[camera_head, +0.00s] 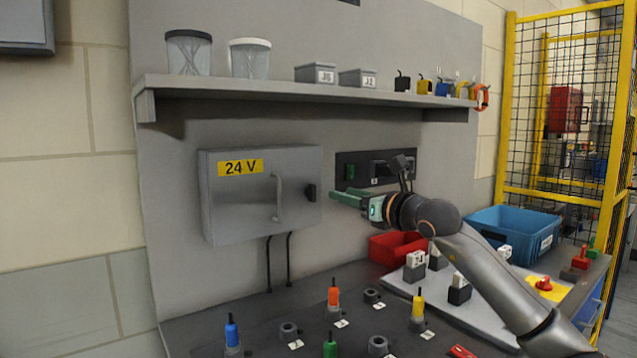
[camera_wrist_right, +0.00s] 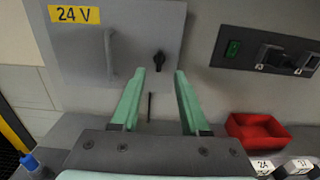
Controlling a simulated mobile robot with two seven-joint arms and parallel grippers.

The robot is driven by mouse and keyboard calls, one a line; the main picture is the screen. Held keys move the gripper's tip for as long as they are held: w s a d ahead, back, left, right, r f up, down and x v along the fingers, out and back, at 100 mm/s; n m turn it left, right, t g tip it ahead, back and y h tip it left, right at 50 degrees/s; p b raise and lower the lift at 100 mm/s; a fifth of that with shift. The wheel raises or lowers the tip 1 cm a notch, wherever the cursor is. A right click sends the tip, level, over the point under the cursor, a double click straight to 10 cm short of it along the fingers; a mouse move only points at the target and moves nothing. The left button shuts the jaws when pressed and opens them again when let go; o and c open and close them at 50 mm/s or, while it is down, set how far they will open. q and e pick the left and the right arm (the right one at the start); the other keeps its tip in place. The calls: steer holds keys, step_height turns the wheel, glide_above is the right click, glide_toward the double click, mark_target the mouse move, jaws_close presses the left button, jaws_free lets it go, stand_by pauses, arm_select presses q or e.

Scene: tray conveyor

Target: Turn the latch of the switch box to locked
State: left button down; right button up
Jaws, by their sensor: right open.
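The grey switch box (camera_head: 246,212) with a yellow 24 V label hangs on the grey back panel. It also shows in the right wrist view (camera_wrist_right: 75,62). Its black latch (camera_head: 311,192) is a small knob near the right edge of the door, right of the bar handle (camera_head: 278,197). In the right wrist view the latch (camera_wrist_right: 159,60) stands roughly upright, just beyond the fingertips and between their lines. My right gripper (camera_head: 333,197) has green fingers, is open and empty, and points at the latch from the right with a small gap. My left gripper is not in view.
A black switch panel (camera_head: 346,158) is mounted right of the box. A red bin (camera_head: 385,251) and blue bin (camera_head: 540,222) stand at the right. Colored pegs stand on the dark bench below. A shelf (camera_head: 290,91) with cups and small boxes runs above.

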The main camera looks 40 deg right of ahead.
mark_target(315, 186)
steer(key=w+p, duration=0.2)
steer(key=w, duration=0.1)
steer(key=w+p, duration=0.2)
steer(key=w, duration=0.2)
steer(key=w+d+p, duration=0.1)
steer(key=w, duration=0.2)
steer(key=shift+w+d+p, duration=0.1)
steer(key=shift+w+p, duration=0.1)
steer(key=shift+p, duration=0.2)
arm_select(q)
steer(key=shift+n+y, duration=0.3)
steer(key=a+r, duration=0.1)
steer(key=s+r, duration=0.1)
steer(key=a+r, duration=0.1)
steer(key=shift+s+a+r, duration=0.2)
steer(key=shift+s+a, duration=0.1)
arm_select(e)
steer(key=shift+w, duration=0.1)
steer(key=shift+c, duration=0.2)
steer(key=c, duration=0.6)
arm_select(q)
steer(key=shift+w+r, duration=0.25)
arm_select(e)
jaws_close()
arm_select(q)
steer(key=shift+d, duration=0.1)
